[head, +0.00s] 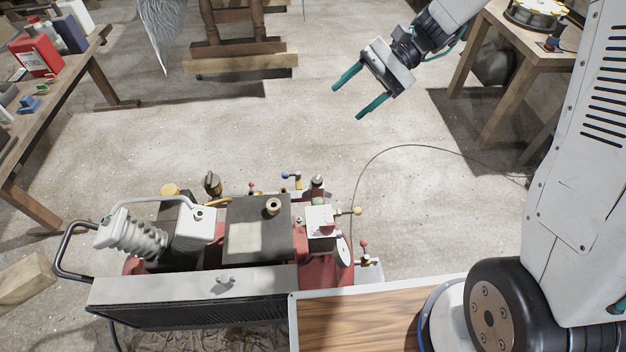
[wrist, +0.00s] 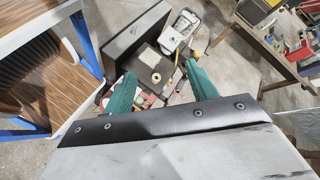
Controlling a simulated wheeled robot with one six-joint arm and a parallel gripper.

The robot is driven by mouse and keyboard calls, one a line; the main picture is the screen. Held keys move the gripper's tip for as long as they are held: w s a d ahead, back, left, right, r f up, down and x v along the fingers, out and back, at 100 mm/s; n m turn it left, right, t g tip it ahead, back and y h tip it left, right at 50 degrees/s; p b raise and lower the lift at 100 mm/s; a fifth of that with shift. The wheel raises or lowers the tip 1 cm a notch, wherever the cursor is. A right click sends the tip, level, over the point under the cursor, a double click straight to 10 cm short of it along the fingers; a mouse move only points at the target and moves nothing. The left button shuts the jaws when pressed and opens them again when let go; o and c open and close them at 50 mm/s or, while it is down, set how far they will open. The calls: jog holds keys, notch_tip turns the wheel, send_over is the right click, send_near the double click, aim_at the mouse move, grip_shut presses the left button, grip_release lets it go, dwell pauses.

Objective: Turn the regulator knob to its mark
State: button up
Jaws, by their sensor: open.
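A red air compressor (head: 342,282) stands on the floor at lower middle in the head view. Small fittings crowd its right end: a white box (head: 318,217) with a reddish top, a yellow ball-ended handle (head: 357,211), a red-topped fitting (head: 364,243) and a gauge (head: 343,252). A black knob-like part (head: 212,183) rises at its back. I cannot tell which is the regulator knob, and no mark is readable. My gripper (head: 348,102) is open and empty, above the floor behind and right of the compressor. In the wrist view the compressor's dark top (wrist: 150,60) shows beyond my gripper (wrist: 161,76).
A workbench (head: 60,95) with a red can (head: 37,55) stands at left. A wooden table (head: 515,55) stands at upper right, and timber trestles (head: 240,55) at the back. A thin hose (head: 430,146) curves over the floor. The middle floor is otherwise clear.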

aim_at(313, 178)
jog(key=w+a+f+m+t+y, duration=0.1)
jog(key=w+f+m+t+y, duration=0.35)
jog(key=f, duration=1.05)
jog(key=w+f+m+t+y, duration=0.2)
jog(key=w+f+m, duration=0.55)
jog(key=f, duration=0.75)
jog(key=f+m+t, duration=0.1)
jog(key=f, duration=0.5)
jog(key=f+m+t, duration=0.1)
jog(key=f, duration=0.4)
jog(key=d+f+m+t, duration=0.1)
jog(key=f, duration=0.5)
jog(key=shift+w+f+t+h, duration=0.1)
jog(key=shift+f+t+h, duration=0.15)
jog(key=shift+f+t, duration=0.1)
jog(key=x, duration=0.6)
jog(key=shift+a+r, duration=0.15)
jog(key=shift+r, duration=0.15)
jog(key=shift+w+a, duration=0.3)
jog(key=shift+a, duration=0.3)
jog(key=c, duration=1)
